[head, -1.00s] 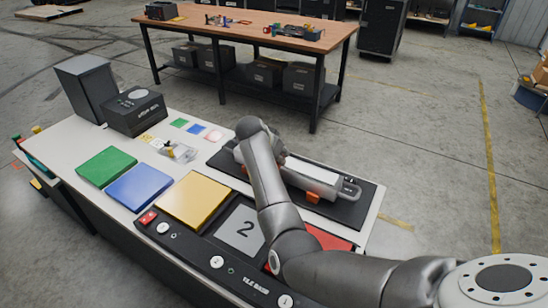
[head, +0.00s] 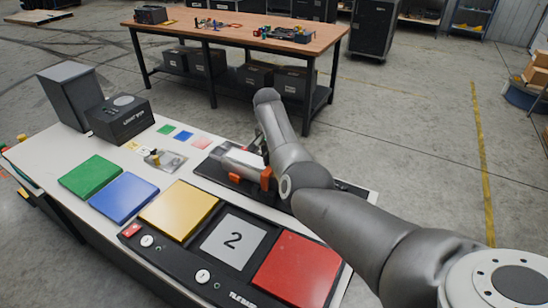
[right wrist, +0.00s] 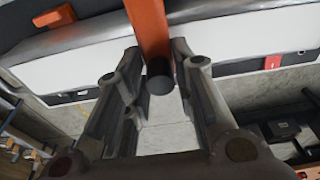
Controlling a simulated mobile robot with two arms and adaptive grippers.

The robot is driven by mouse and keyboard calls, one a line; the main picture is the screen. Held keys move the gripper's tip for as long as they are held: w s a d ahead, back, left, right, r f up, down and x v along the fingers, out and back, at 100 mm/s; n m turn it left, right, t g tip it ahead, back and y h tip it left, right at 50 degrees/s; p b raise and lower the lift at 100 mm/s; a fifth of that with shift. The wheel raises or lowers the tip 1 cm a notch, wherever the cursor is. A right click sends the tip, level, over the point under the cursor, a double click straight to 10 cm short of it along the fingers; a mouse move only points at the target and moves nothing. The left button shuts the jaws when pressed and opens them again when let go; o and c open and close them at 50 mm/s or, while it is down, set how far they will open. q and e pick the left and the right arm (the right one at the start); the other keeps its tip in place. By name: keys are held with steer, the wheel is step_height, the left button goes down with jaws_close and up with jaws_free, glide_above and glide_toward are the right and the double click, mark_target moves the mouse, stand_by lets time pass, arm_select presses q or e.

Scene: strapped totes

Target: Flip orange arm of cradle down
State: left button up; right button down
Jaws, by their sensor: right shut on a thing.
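The cradle (head: 212,171) is a black base on the white table, with a pale grey and white cylindrical body (head: 243,158) lying along it. Orange parts (head: 265,178) show at its near side in the head view. In the right wrist view an orange arm (right wrist: 150,25) crosses the pale body and ends in a dark round tip (right wrist: 160,82). My right gripper (right wrist: 157,62) is shut on this orange arm, one finger on each side. In the head view my own arm hides most of the gripper and the cradle's right part. My left gripper is not in view.
Large green (head: 90,177), blue (head: 124,197), yellow (head: 179,209) and red (head: 297,270) pads lie along the table's near side. A black box (head: 119,118) stands at the left. A wooden workbench (head: 240,30) stands behind, across open floor.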

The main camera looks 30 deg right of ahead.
steer(key=shift+s+f, duration=0.1)
steer(key=shift+f, duration=0.05)
steer(key=c, duration=1.5)
jaws_free()
steer(key=shift+c, duration=0.2)
steer(key=shift+o, duration=1.2)
steer(key=shift+d+f, duration=0.1)
steer(key=shift+d, duration=0.05)
steer(key=shift+r, duration=0.2)
step_height(320, 180, up, 12)
steer(key=a, duration=0.1)
steer(key=shift+s+a+f, duration=0.25)
steer(key=shift+s+a, duration=0.1)
